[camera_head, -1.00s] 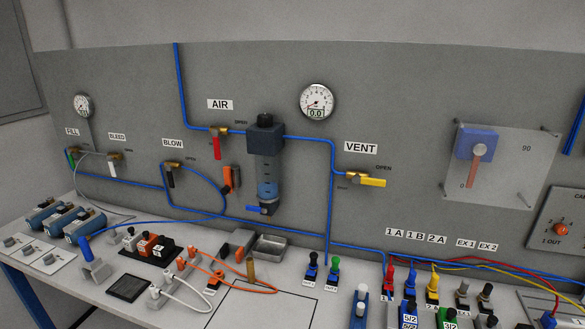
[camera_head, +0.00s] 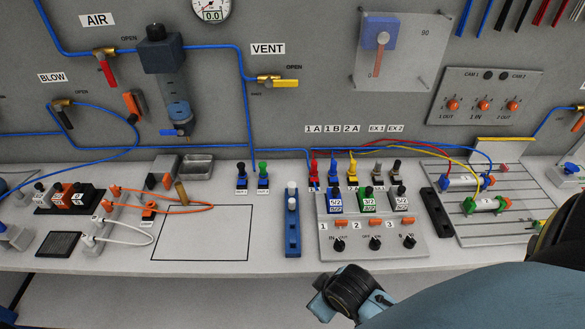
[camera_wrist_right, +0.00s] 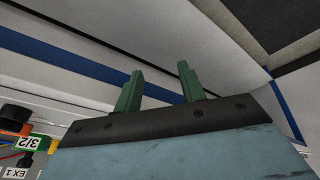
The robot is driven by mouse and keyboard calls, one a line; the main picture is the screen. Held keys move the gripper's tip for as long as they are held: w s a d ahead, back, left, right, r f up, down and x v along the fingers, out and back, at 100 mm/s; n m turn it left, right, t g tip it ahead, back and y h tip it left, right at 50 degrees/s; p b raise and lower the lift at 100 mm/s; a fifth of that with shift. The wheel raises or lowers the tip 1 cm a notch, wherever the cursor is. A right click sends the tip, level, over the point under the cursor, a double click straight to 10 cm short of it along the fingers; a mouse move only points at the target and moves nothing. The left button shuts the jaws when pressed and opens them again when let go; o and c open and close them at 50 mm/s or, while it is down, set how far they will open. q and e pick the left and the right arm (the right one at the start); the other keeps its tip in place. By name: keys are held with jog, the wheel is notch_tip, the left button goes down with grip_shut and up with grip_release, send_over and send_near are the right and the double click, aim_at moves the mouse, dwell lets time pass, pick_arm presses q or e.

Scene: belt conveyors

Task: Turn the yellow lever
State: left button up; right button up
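The yellow lever (camera_head: 285,83) is the handle of the brass VENT valve (camera_head: 264,78) on the grey back panel, in the upper middle of the head view. It points to the right, roughly level, below the word OPEN. My right gripper shows in the wrist view (camera_wrist_right: 160,68), where its two green fingers stand apart with nothing between them. My right arm (camera_head: 345,292) enters the head view from the lower right, in front of the bench and well below the lever. The fingers do not show in the head view. My left gripper is not in view.
A red AIR lever (camera_head: 107,74) and a filter bowl (camera_head: 170,80) are left of the VENT valve. Blue tubing (camera_head: 246,110) runs down beside it. Colored plugs (camera_head: 351,170) and a switch block (camera_head: 365,238) stand on the bench below. The outlined bench area (camera_head: 205,235) is mostly clear.

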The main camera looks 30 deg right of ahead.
jog(key=shift+n+t+h, duration=0.3)
jog(key=shift+n+t, duration=0.1)
jog(key=shift+t, duration=0.1)
jog(key=w+r, duration=0.1)
jog(key=r, duration=0.1)
jog(key=d+r, duration=0.1)
jog(key=w+r, duration=0.1)
jog(key=r, duration=0.1)
jog(key=shift+w+d+r, duration=0.3)
jog(key=shift+d, duration=0.1)
jog(key=n+t+h, duration=0.2)
jog(key=n+t, duration=1.1)
send_near(293, 84)
jog(key=w, duration=0.3)
jog(key=w+d+p, duration=0.1)
jog(key=w, duration=0.2)
jog(key=w+p, duration=0.1)
jog(key=w, duration=0.3)
jog(key=shift+d+r, duration=0.2)
jog(key=shift+d, duration=0.15)
jog(key=shift+c, duration=0.3)
grip_shut()
